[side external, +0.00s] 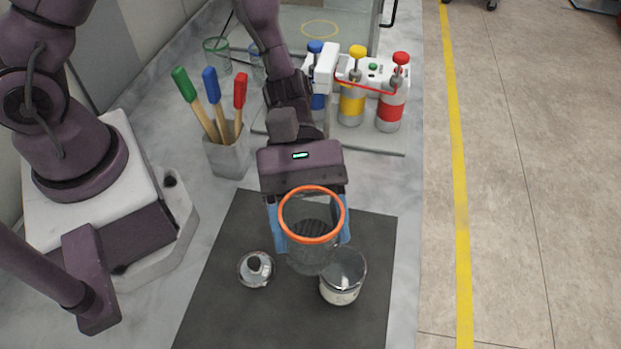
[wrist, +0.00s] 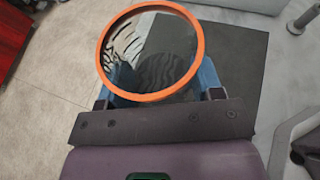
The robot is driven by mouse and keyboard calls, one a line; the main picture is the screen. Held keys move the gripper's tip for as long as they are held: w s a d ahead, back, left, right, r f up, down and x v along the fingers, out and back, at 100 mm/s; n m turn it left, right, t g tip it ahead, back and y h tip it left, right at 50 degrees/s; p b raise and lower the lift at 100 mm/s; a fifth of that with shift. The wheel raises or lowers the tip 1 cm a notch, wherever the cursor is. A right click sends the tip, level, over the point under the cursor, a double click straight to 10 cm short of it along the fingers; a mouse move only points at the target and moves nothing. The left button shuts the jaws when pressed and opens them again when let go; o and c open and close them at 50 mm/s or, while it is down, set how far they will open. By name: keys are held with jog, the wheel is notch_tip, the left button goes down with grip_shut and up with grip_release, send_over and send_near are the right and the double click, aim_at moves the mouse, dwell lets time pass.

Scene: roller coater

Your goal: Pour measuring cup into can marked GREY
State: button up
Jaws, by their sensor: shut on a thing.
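My gripper (side external: 309,226) is shut on a clear measuring cup (side external: 306,257) with an orange rim, one blue finger on each side. The cup is held above the dark mat, upright or nearly so. In the wrist view the cup's orange rim (wrist: 104,68) faces the camera, and the mat shows through it. I cannot make out any contents. An open metal can (side external: 342,293) with a pale label stands on the mat just right of and below the cup in the side view. Its label is too small to read. A round silver lid (side external: 256,269) with a dark knob lies left of the cup.
The dark mat (side external: 225,318) is otherwise clear. A grey holder (side external: 228,155) with green, blue and red handled tools stands behind left. Bottles with yellow (side external: 352,103) and red (side external: 391,108) tops stand behind right. Two clear cups, green-rimmed (side external: 217,55) and blue-rimmed (side external: 257,63), stand farther back.

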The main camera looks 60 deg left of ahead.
notch_tip(320, 180, down, 2)
jog(key=shift+f, duration=0.15)
notch_tip(320, 180, down, 5)
jog(key=s+n+g, duration=0.2)
jog(key=n+g, duration=0.3)
jog(key=n, duration=0.3)
notch_tip(320, 180, up, 28)
jog(key=w+a+n+t+h, duration=0.1)
jog(key=w+a+n+t, duration=0.2)
jog(key=w+n+t, duration=0.4)
jog(key=w+a+n+t+h, duration=0.1)
jog(key=w+a+n+t, duration=0.35)
jog(key=w+t, duration=0.4)
jog(key=w+a+n+t+y, duration=0.3)
jog(key=a+n+t+y, duration=0.25)
jog(key=a, duration=0.35)
jog(key=w+a+n+t+y, duration=0.4)
jog(key=a+n, duration=0.2)
jog(key=a, duration=0.3)
jog(key=shift+s+f, duration=0.2)
jog(key=shift+f, duration=2.6)
